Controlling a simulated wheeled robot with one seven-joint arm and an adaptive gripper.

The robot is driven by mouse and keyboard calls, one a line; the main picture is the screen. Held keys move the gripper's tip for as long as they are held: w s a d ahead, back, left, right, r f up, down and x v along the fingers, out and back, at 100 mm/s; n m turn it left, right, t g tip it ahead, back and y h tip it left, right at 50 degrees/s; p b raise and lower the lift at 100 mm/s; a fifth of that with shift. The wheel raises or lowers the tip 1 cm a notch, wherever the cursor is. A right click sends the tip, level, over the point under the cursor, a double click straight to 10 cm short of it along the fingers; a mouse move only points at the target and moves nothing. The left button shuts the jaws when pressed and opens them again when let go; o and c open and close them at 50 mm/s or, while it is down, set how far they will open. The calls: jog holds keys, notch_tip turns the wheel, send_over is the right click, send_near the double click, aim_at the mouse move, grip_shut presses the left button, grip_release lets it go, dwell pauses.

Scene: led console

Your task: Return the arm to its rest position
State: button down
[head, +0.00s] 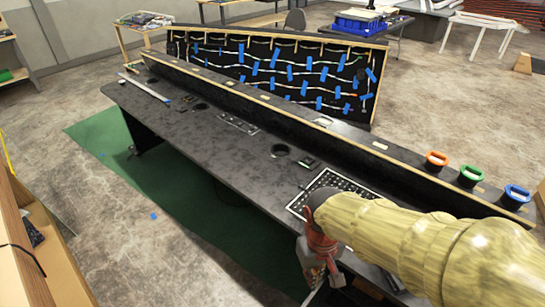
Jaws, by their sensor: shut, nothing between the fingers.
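My arm, in a yellowish cover, reaches in from the lower right of the head view. My gripper (328,278) hangs at its end, pointing down, at the front edge of the dark console table (185,125). The fingers are small and partly hidden by the wrist; they look shut, and I see nothing held. A black-and-white dotted board (318,184) lies on the table just behind the wrist, partly covered by my arm.
Orange (437,159), green (471,174) and blue (516,194) rings sit on the raised ledge at right. A black panel with blue tape (285,68) stands behind. A wooden shelf (35,240) is at left. Open floor with a green mat (100,135) lies in front.

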jog(key=s+d+r+m+t, duration=0.1)
jog(key=s+d+r+t, duration=0.1)
jog(key=d+r, duration=0.2)
jog(key=s+d+r+m+t, duration=0.2)
jog(key=d+r, duration=0.3)
jog(key=r, duration=0.5)
jog(key=shift+s+r+t, duration=0.25)
jog(key=shift+t, duration=0.55)
